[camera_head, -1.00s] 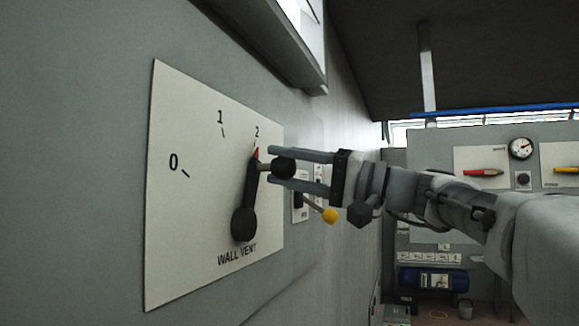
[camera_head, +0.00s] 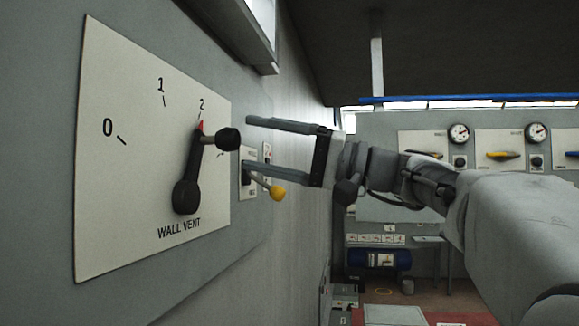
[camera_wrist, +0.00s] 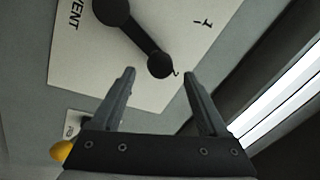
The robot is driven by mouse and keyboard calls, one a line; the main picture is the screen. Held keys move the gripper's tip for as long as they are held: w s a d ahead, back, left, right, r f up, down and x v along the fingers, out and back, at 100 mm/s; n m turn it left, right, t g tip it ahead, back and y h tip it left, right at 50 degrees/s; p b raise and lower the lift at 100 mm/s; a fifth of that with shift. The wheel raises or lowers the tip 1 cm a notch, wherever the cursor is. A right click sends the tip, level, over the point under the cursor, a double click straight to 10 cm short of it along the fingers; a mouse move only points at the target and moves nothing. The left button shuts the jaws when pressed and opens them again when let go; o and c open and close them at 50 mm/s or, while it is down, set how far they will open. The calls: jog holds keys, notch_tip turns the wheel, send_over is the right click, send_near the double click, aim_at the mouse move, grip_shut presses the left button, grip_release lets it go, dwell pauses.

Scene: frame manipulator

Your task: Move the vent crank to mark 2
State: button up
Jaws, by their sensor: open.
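The wall vent panel (camera_head: 100,215) is a white plate with marks 0, 1 and 2 and a further, partly hidden mark. Its dark crank (camera_head: 190,165) pivots at a round hub low on the plate. The crank's red tip (camera_head: 200,126) points up at mark 2 (camera_head: 201,105). A black knob (camera_head: 228,139) sticks out from the crank's end. My gripper (camera_head: 246,143) is open and empty, with its fingertips just off the knob's outer end. In the wrist view, the knob (camera_wrist: 161,65) lies ahead, between the lines of the open fingers (camera_wrist: 158,72).
A small panel with a yellow-knobbed lever (camera_head: 277,192) sits on the wall just behind and below my gripper. A window frame (camera_head: 245,30) juts out above. On the far wall are gauges (camera_head: 459,134) and handles, with a blue tank (camera_head: 378,259) below.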

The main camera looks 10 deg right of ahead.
jog(key=b+v, duration=0.1)
jog(key=v, duration=1.1)
jog(key=shift+b, duration=0.35)
jog(key=s+a+f+m+h, duration=0.2)
jog(key=s+a+f+h, duration=0.15)
jog(key=f, duration=0.65)
jog(key=s+a+f+m+h, duration=0.25)
jog(key=a+f+h, duration=0.2)
jog(key=f, duration=0.65)
jog(key=s+d+f+n+h, duration=0.1)
jog(key=s+d+f+h, duration=0.1)
jog(key=f, duration=0.5)
jog(key=s+d+f+n+h, duration=0.1)
jog(key=s+d+f+h, duration=0.2)
jog(key=f, duration=0.4)
jog(key=s+d+f+n+h, duration=0.1)
jog(key=s+d+f+h, duration=0.1)
jog(key=s+f+h, duration=0.3)
notch_tip(320, 180, down, 2)
jog(key=shift+d+f+g+h, duration=0.1)
jog(key=shift+d+g+h, duration=0.25)
jog(key=shift+h, duration=0.35)
jog(key=shift+s, duration=0.1)
